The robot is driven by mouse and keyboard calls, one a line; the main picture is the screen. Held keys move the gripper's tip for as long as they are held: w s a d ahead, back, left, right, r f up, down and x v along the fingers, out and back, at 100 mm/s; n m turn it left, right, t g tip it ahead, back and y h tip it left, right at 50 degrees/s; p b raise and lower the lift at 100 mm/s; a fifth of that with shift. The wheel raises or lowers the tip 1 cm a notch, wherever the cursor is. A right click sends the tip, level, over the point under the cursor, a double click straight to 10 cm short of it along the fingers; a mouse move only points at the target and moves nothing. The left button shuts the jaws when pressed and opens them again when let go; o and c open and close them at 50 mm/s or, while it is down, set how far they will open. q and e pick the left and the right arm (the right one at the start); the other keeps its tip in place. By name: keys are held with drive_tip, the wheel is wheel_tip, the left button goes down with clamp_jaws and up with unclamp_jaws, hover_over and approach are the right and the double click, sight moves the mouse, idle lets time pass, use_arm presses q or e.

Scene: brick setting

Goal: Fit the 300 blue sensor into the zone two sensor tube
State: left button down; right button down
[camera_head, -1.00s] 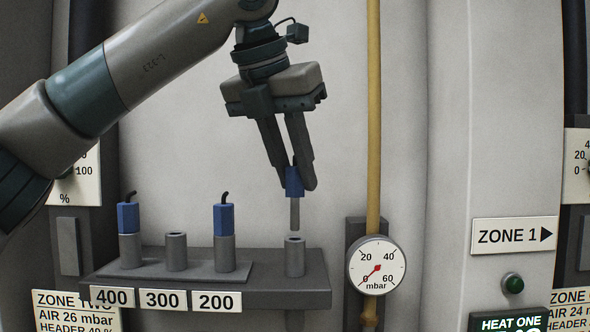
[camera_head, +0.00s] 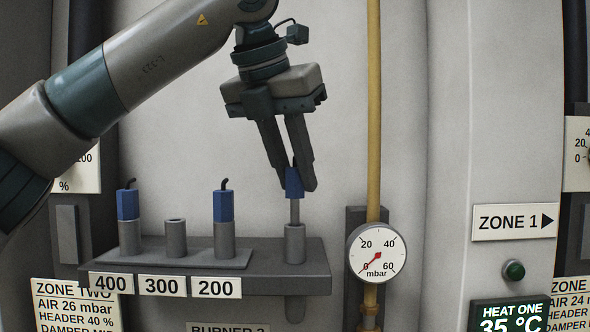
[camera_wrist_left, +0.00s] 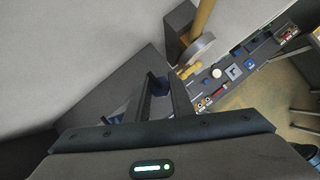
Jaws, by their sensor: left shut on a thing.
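My left gripper (camera_head: 294,184) is shut on the blue sensor (camera_head: 293,182), whose thin grey probe points straight down. The lower end of the probe meets the mouth of the grey sensor tube (camera_head: 295,244) at the right end of the shelf; its tip is hidden and appears to be just inside. In the left wrist view the blue sensor (camera_wrist_left: 159,86) shows between the fingertips. The holder above the 300 label (camera_head: 162,285) is an empty grey socket (camera_head: 175,238). My right gripper is not in view.
Blue sensors stand in the 400 holder (camera_head: 128,205) and the 200 holder (camera_head: 224,207), left of the tube. A pressure gauge (camera_head: 377,253) and a yellow pipe (camera_head: 374,120) stand close to the right. The wall behind is bare.

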sight(295, 197)
use_arm(q)
drive_tip(key=shift+f+b, duration=0.75)
drive_tip(key=shift+f, duration=0.3)
drive_tip(key=shift+f+b, duration=0.9)
drive_tip(key=shift+f, duration=0.1)
drive_tip(key=c, duration=1.5)
unclamp_jaws()
drive_tip(key=shift+r, duration=0.1)
drive_tip(key=shift+o, duration=0.8)
drive_tip(key=o, duration=0.3)
drive_tip(key=shift+r, duration=0.1)
